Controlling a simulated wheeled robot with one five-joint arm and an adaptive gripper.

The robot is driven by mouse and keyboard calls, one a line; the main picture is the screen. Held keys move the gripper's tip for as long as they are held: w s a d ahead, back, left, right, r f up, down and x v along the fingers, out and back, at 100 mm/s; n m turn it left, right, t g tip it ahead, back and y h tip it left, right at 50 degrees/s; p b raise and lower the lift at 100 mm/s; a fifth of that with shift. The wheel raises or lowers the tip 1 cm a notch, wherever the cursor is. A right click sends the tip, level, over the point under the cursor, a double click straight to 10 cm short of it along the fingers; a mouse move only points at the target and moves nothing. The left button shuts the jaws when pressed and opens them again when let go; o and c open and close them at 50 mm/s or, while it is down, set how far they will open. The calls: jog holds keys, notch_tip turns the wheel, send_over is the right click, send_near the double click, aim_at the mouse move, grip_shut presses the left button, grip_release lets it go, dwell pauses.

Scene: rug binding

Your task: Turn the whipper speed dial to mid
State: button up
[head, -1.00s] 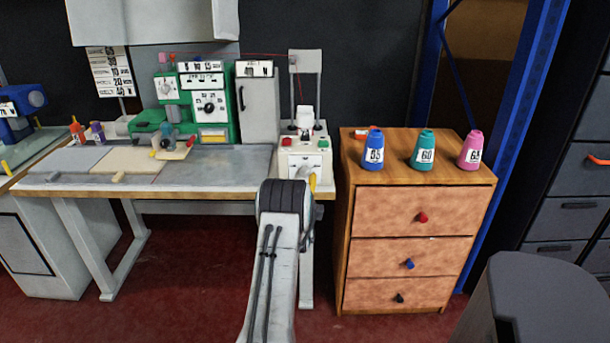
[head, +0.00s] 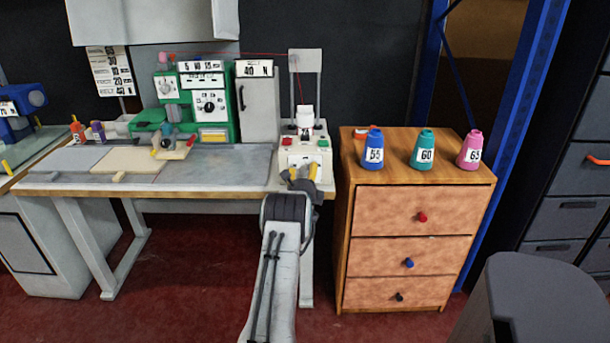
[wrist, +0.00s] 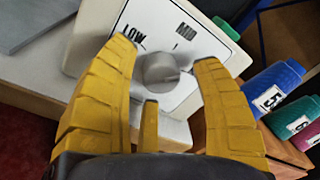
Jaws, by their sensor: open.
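The whipper speed dial (wrist: 160,73) is a round grey knob on a white plate (wrist: 208,48) marked LOW and MID in the wrist view. Which mark the knob points to is not clear. My gripper (wrist: 162,56) is open, with yellow fingers on either side of the knob and a visible gap to each. Whether the fingertips reach knob depth is hard to tell. In the head view my gripper (head: 303,172) is at the front of the white whipper machine (head: 288,158) and hides most of the dial.
Blue (head: 374,153), teal (head: 425,153) and pink (head: 470,153) numbered cones stand on the wooden drawer cabinet (head: 345,190) to the right. Red (head: 287,142) and green buttons sit above the dial. The grey worktable (head: 230,170) extends left, with a green control box (head: 222,108) behind.

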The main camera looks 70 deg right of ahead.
dwell(0.3)
jog(key=c, duration=1.2)
jog(key=shift+f+b, duration=0.1)
jog(key=shift+b, duration=0.3)
grip_shut()
